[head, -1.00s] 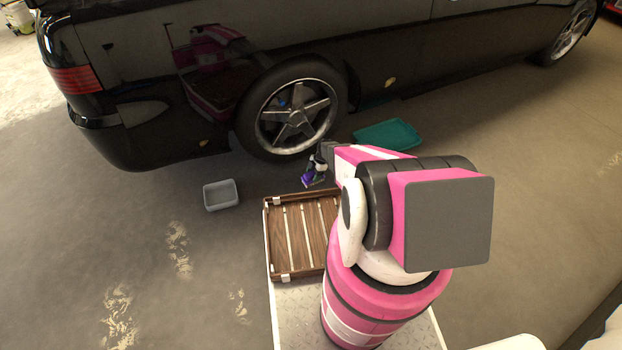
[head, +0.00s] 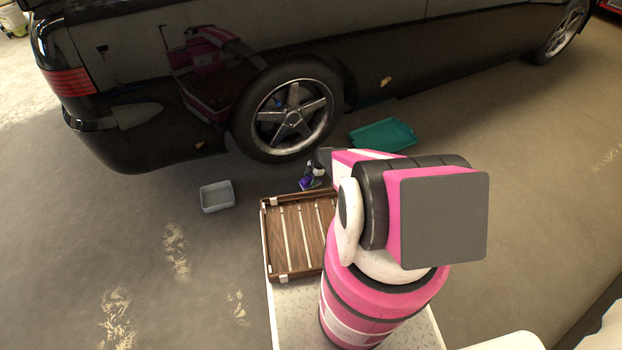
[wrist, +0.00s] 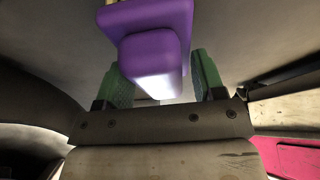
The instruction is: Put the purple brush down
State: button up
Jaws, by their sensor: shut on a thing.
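The purple brush (head: 306,184) shows small in the head view, just beyond the far edge of the wooden slatted tray and near the car's wheel. In the wrist view the brush (wrist: 150,48) is a large purple block between the two green finger pads. My gripper (wrist: 164,77) is shut on it. In the head view my gripper (head: 315,173) is partly hidden by my arm. The brush appears held above the floor, but its exact height is hard to tell.
The wooden slatted tray (head: 291,234) lies in front of my arm. A grey tub (head: 217,197) stands on the floor at left. A teal tray (head: 383,136) lies beyond my arm. The black car's wheel (head: 291,112) is close behind the brush. Floor between tub and wooden tray is clear.

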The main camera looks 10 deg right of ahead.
jog(key=shift+f, duration=0.15)
jog(key=o, duration=1)
jog(key=shift+o, duration=0.2)
jog(key=shift+r, duration=0.5)
jog(key=v, duration=1)
jog(key=shift+s+a+r, duration=0.15)
jog(key=shift+s+r, duration=0.05)
jog(key=shift+r, duration=0.15)
jog(key=s+a+r+m+h, duration=0.1)
jog(key=s+r+m, duration=0.6)
jog(key=r, duration=0.6)
jog(key=s+a+r+m+t+h, duration=0.1)
jog(key=s+r+m, duration=0.6)
jog(key=r, duration=0.7)
jog(key=s+a+r+m+h, duration=0.1)
jog(key=s+r+m+h, duration=0.1)
jog(key=s+r+m, duration=0.5)
notch_tip(320, 180, up, 7)
jog(key=shift+s+f+m, duration=0.2)
jog(key=shift+s+m, duration=0.1)
jog(key=shift+s, duration=0.25)
